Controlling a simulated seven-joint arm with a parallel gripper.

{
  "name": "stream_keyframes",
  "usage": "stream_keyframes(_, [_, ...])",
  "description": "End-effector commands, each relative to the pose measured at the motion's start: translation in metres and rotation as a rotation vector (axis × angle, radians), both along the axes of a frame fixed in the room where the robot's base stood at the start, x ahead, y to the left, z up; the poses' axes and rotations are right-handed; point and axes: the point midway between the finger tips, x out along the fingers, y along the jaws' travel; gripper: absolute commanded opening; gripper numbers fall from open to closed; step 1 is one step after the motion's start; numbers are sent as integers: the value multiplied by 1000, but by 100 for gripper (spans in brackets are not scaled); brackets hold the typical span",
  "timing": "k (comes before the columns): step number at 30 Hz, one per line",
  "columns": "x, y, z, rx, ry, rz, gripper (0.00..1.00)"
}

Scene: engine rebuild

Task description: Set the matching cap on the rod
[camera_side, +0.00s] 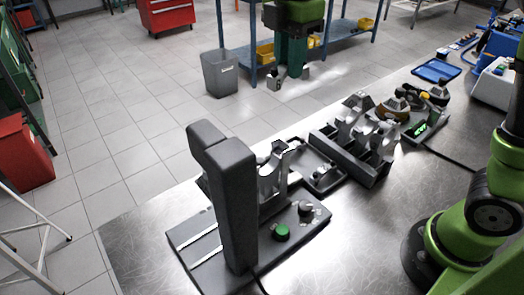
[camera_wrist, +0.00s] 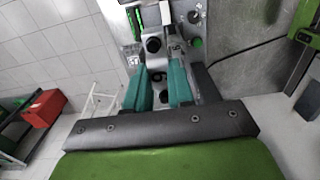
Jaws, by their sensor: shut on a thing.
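My gripper (camera_side: 290,69) hangs at the top of the side view, well above the bench. It is shut on a small metal piece that looks like a cap (camera_side: 275,81); the green fingers hide part of it. In the wrist view the two teal fingers of my gripper (camera_wrist: 160,88) flank grey metal with dark round spots, and its outline is hard to read. A pale metal rod (camera_side: 272,172) stands in a dark fixture (camera_side: 318,222), its forked end up, apart from my gripper. A tall dark post (camera_side: 232,200) partly hides it.
A dark rack (camera_side: 367,176) with several metal rod parts stands behind the fixture. Beyond are brownish parts (camera_side: 392,108), a device with a green display (camera_side: 421,130) and a blue tray (camera_side: 436,71). A grey bin (camera_side: 220,75) stands on the floor.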

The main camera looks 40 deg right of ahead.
Motion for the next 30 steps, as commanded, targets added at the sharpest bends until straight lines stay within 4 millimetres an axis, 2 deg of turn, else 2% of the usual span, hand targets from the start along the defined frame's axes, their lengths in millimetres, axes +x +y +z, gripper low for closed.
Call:
stream_keyframes(1, [-5,16,0,0,0,8,0])
stream_keyframes(3, [-11,34,0,0,0,8,0])
stream_keyframes(10, [-31,77,0,1,-1,4,0])
stream_keyframes(18, [-31,75,-39,-1,2,-1,0])
stream_keyframes(30, [-30,75,-67,0,1,-1,0])
